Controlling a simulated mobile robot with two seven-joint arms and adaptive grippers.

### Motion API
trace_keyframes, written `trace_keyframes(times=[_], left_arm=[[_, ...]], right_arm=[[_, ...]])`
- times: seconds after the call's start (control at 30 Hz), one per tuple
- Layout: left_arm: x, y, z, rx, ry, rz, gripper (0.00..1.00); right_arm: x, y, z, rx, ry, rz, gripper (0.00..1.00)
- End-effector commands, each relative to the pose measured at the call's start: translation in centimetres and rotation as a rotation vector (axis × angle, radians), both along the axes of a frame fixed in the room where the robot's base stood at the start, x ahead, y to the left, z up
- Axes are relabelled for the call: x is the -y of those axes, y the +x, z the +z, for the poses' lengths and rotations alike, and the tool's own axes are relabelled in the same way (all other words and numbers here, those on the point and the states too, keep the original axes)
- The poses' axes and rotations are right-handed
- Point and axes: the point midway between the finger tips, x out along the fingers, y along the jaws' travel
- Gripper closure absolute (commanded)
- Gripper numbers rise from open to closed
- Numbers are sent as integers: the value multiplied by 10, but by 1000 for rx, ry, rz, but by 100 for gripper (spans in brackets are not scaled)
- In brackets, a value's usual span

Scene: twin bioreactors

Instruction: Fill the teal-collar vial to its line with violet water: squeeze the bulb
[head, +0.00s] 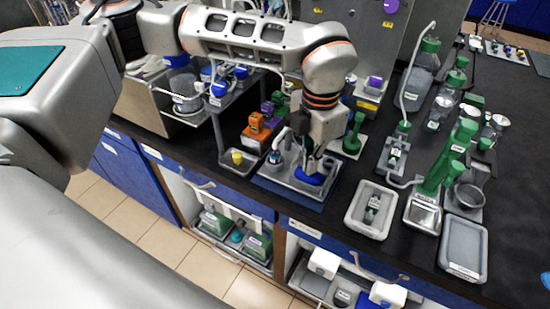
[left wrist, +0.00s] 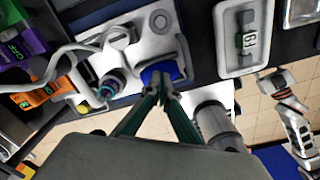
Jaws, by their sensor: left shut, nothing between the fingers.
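My left gripper (head: 309,171) points down over a tray (head: 268,179) on the bench. In the left wrist view its two fingertips (left wrist: 161,82) are together, shut and empty, right at the blue bulb (left wrist: 150,75). The bulb also shows under the gripper in the head view (head: 312,179); I cannot tell whether the fingers touch it. The teal-collar vial (left wrist: 110,86) stands in the same tray, left of the bulb; it shows small in the head view (head: 275,158). Its water level and line are too small to read. My right gripper is not in view.
A small dish with a yellow piece (head: 237,157) lies left. A grey tray (head: 371,209) and green-capped glassware stand right.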

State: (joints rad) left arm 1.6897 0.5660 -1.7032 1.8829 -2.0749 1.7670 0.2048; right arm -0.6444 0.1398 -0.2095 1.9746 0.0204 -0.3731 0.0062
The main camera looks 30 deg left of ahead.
Motion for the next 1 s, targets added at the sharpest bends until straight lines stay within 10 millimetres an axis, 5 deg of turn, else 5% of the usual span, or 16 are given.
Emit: trace_keyframes(times=[1.0], left_arm=[[0,-1,-8,-2,1,0,100]], right_arm=[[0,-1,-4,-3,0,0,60]])
